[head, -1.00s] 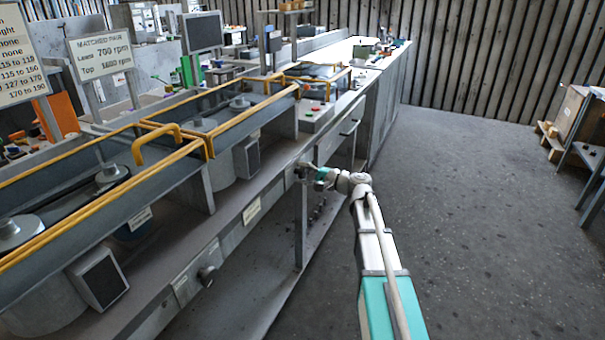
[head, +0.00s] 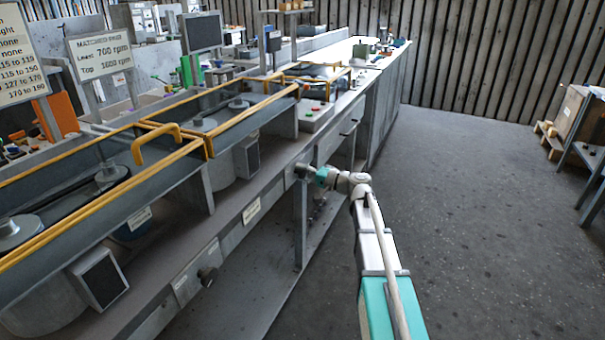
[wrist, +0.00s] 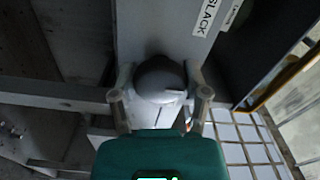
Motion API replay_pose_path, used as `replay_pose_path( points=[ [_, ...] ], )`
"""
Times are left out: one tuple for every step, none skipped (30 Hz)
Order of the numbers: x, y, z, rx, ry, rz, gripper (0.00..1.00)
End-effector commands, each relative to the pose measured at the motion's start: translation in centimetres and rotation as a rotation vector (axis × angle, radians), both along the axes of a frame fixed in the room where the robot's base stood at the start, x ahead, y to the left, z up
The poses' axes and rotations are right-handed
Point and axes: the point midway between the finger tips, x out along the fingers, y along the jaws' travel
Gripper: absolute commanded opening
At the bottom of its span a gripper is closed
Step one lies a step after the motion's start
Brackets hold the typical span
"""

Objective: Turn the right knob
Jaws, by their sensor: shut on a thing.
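The right knob (wrist: 157,76) is a round grey knob on the bench's front panel, in the middle of the wrist view. A pale pointer mark lies across it, towards its right side. My gripper (wrist: 161,97) has one finger on each side of the knob and is shut on it. In the head view my gripper (head: 306,173) is at the bench front and hides most of this knob. The other knob (head: 208,275) is on the same front face, nearer and further left, untouched.
A label reading "SLACK" (wrist: 206,17) is on the panel beside the right knob. Yellow-railed guards (head: 180,150) top the bench (head: 232,212). A bench leg (head: 300,225) stands below my gripper.

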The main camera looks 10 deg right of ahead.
Motion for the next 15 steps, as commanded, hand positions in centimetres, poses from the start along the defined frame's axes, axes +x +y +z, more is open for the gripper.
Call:
replay_pose_path(
  points=[
    [-0.04,0.11,-0.03,-0.001,0.001,0.003,0.12],
    [-0.04,0.11,-0.03,-0.001,0.000,0.003,0.12],
    [-0.04,0.11,-0.03,0.000,0.001,0.003,0.12],
    [-0.04,0.11,-0.03,0.000,0.001,0.003,0.12],
    [-0.04,0.13,-0.03,-0.001,0.002,0.003,0.12],
    [-0.04,0.13,-0.03,0.000,0.001,0.003,0.67],
    [-0.04,0.13,-0.03,0.000,0.001,0.003,0.73],
    [-0.03,0.12,-0.02,0.000,0.001,0.003,0.78],
    [-0.03,0.11,-0.02,0.000,0.001,0.002,0.86],
    [-0.04,0.10,-0.02,0.001,0.002,0.002,0.91],
    [-0.03,0.09,-0.02,0.001,0.002,0.002,0.95],
    [-0.03,0.09,-0.02,0.001,0.002,0.002,0.95],
    [-0.03,0.08,-0.02,0.001,0.002,0.002,0.95],
    [-0.02,0.07,-0.01,0.001,0.002,0.001,0.95],
    [-0.02,0.07,-0.01,0.001,0.002,0.001,0.95]
  ],
)
